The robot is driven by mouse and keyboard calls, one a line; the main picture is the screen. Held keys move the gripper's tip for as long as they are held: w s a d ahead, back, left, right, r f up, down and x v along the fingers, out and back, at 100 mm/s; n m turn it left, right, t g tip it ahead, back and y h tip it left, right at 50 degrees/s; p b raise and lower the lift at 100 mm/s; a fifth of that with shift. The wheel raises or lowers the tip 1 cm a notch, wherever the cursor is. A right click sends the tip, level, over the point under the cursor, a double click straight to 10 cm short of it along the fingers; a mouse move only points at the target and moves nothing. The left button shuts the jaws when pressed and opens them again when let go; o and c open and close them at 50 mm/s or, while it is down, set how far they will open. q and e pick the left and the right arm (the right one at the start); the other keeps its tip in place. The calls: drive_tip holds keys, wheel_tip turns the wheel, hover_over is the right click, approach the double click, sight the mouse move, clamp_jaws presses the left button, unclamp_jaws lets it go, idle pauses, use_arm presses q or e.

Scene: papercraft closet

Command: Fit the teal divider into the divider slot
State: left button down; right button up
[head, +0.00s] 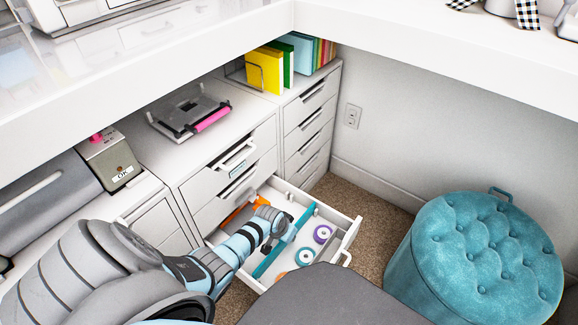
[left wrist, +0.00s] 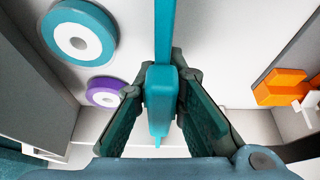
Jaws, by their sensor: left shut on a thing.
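The teal divider (head: 268,263) is a long thin strip running lengthwise in the open white drawer (head: 349,236). My left gripper (head: 284,236) reaches over the drawer from the left and is shut on it. In the left wrist view the divider (left wrist: 165,30) stands on edge between the two dark fingers, with a thicker teal block (left wrist: 160,90) at the grip. I cannot make out the divider slot, nor tell whether the divider's lower edge is seated. My right gripper is not in view.
A purple-ringed roll (head: 322,234) and a teal-ringed roll (head: 305,257) lie right of the divider. An orange item (left wrist: 285,88) lies on its other side. A teal tufted ottoman (head: 480,255) stands right of the drawer; a dark grey surface (head: 310,297) is in front.

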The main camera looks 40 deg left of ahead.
use_arm(q)
drive_tip(key=shift+f+b, duration=0.65)
drive_tip(key=shift+f, duration=0.15)
drive_tip(key=c, duration=1.6)
unclamp_jaws()
drive_tip(key=shift+o, duration=0.2)
drive_tip(key=v, duration=1.2)
